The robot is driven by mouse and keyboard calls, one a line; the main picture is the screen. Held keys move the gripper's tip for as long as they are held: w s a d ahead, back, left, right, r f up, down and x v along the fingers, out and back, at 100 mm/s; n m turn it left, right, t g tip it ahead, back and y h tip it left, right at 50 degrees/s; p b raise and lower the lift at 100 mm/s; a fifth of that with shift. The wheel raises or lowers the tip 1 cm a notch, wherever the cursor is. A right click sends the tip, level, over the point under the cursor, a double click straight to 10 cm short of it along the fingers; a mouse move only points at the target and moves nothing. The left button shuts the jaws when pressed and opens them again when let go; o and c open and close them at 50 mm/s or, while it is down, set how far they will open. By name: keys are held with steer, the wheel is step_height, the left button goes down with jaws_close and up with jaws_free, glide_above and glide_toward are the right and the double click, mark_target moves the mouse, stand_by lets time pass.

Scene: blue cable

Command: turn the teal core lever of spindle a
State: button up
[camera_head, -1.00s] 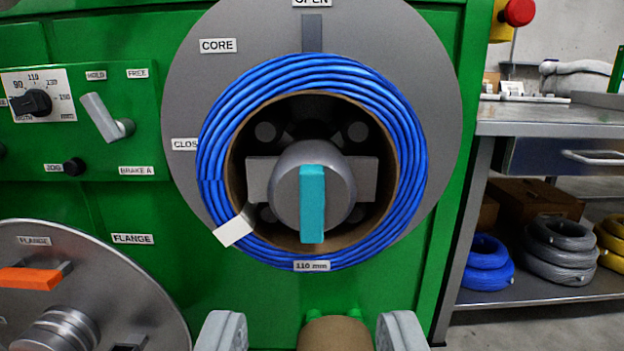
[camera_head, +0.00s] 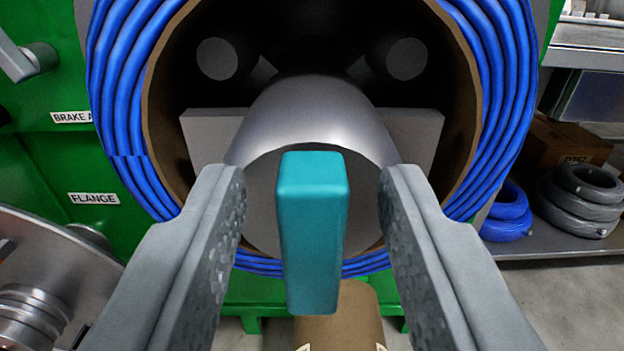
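The teal core lever (camera_head: 312,235) is upright on the end of the grey spindle hub (camera_head: 312,115), in the middle of the view. My gripper (camera_head: 312,195) is open, one finger on each side of the lever, with a gap showing on both sides. The fingers do not appear to touch it. A blue cable coil (camera_head: 122,110) on a brown core surrounds the hub. The CORE, OPEN and CLOSED labels are out of view now.
The green machine panel (camera_head: 65,165) lies behind, with the FLANGE label (camera_head: 93,198) at left. A metal flange disc (camera_head: 50,265) stands at lower left. A brown cylinder (camera_head: 342,312) is below the lever. A shelf at right holds blue (camera_head: 508,212) and grey coils (camera_head: 580,200).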

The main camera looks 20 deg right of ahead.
jaws_close()
steer(key=shift+m, duration=0.4)
steer(key=m, duration=0.3)
steer(key=shift+s+d+f+m, duration=0.1)
steer(key=shift+s+d+m, duration=0.05)
steer(key=shift+d+m, duration=0.25)
steer(key=m, duration=0.6)
steer(key=d+f+m, duration=0.1)
steer(key=m, duration=0.2)
steer(key=shift+s, duration=0.15)
steer(key=m, duration=0.4)
steer(key=shift+f, duration=0.4)
steer(key=shift+m, duration=0.3)
